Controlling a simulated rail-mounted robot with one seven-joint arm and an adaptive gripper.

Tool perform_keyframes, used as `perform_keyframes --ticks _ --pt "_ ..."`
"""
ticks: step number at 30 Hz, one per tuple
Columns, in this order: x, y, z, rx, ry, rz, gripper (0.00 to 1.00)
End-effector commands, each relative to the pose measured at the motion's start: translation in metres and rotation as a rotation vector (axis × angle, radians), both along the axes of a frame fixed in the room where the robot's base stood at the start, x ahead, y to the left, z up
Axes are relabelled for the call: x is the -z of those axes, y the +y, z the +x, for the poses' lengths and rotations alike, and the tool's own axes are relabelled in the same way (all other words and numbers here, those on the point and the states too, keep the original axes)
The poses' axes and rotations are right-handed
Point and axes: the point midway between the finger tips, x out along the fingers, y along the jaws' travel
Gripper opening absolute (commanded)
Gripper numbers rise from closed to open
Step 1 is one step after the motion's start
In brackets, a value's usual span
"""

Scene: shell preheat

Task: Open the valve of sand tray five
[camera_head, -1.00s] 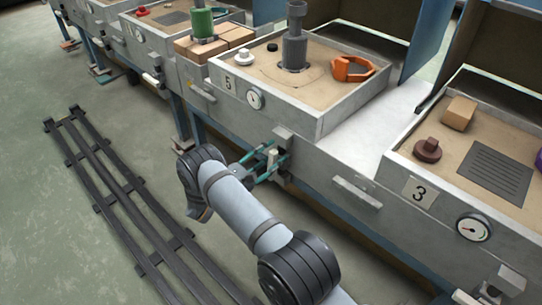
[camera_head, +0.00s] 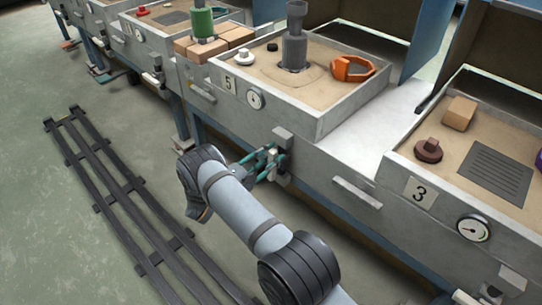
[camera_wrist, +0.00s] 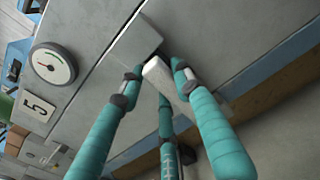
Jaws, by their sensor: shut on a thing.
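Sand tray five (camera_head: 300,118) is a grey box of sand with a "5" label and a gauge (camera_head: 254,100) on its front. Below its near corner, a grey bracket (camera_head: 283,136) carries the pale valve handle (camera_head: 272,154). My gripper (camera_head: 265,160) has teal fingers, shut on this handle. In the wrist view, the fingers (camera_wrist: 157,76) press around the white handle (camera_wrist: 184,84), just below the grey bracket (camera_wrist: 138,40). The fingers hide part of the handle. The gauge (camera_wrist: 52,63) and "5" label (camera_wrist: 38,107) show at the left there.
A dark grey post (camera_head: 294,45), an orange clamp-like piece (camera_head: 352,68) and a white knob (camera_head: 244,57) are in tray five. Tray three (camera_head: 408,160) stands at right. Floor rails (camera_head: 120,200) run at left. A drawer handle (camera_head: 357,192) juts out right of the valve.

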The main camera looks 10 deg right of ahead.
Motion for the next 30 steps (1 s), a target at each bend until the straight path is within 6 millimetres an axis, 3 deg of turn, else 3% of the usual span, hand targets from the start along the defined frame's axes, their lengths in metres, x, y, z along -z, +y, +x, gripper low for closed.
perform_keyframes --ticks 14,15,22,30 --pt "0.0000 -0.0059 -0.0056 0.018 0.060 -0.042 0.00" --pt "0.0000 -0.0060 -0.0056 0.018 0.060 -0.042 0.34" --pt "0.0008 -0.0060 -0.0054 0.017 0.060 -0.041 0.47" --pt "0.0010 -0.0047 -0.0044 0.012 0.059 -0.040 0.48"
